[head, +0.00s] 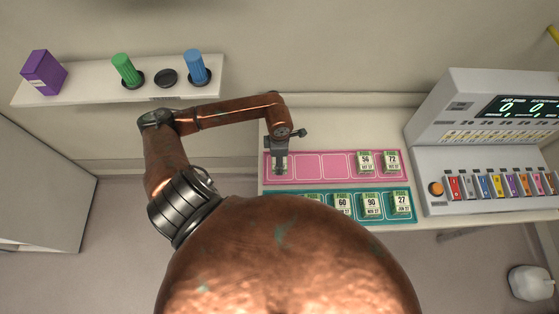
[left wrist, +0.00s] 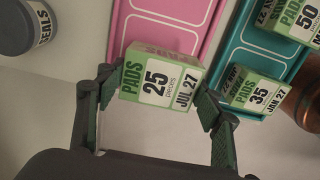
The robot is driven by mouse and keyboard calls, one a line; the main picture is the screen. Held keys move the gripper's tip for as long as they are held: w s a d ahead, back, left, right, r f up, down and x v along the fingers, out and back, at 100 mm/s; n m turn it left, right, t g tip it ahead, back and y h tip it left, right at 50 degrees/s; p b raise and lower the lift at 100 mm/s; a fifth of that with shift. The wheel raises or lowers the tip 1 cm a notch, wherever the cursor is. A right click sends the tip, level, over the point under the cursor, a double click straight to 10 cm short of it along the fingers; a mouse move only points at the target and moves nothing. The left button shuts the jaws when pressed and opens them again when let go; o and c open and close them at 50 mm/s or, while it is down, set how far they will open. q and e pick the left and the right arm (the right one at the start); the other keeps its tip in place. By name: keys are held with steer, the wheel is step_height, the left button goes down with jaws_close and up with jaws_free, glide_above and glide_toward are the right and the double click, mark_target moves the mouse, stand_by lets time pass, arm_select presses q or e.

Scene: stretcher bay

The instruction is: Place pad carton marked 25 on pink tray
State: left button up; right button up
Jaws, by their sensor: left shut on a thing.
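My left gripper (head: 280,168) is over the leftmost compartment of the pink tray (head: 308,167) in the head view. In the left wrist view its fingers (left wrist: 158,105) are shut on the green-and-white pad carton marked 25 (left wrist: 160,78), one finger on each side. The carton overlaps the end of the pink tray (left wrist: 163,30) in that view. I cannot tell if it touches the tray. The pink tray also bears a carton marked 56 (head: 366,161) and one marked 72 (head: 392,161) at its right end; the compartments between are empty. My right gripper is not in view.
A teal tray (head: 414,216) in front holds several pad cartons, including one marked 35 (left wrist: 252,91). A machine with coloured modules (head: 490,185) stands at right. A wall shelf (head: 90,92) at left bears a purple box (head: 43,72) and green and blue containers.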

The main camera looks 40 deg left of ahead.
arm_select(q)
steer(key=shift+w+a+f, duration=0.2)
steer(key=shift+w+f, duration=0.15)
steer(key=shift+f, duration=0.15)
step_height(320, 180, down, 2)
steer(key=shift+f+p, duration=0.1)
steer(key=shift+p, duration=0.7)
steer(key=shift+f, duration=0.6)
steer(key=o, duration=1.3)
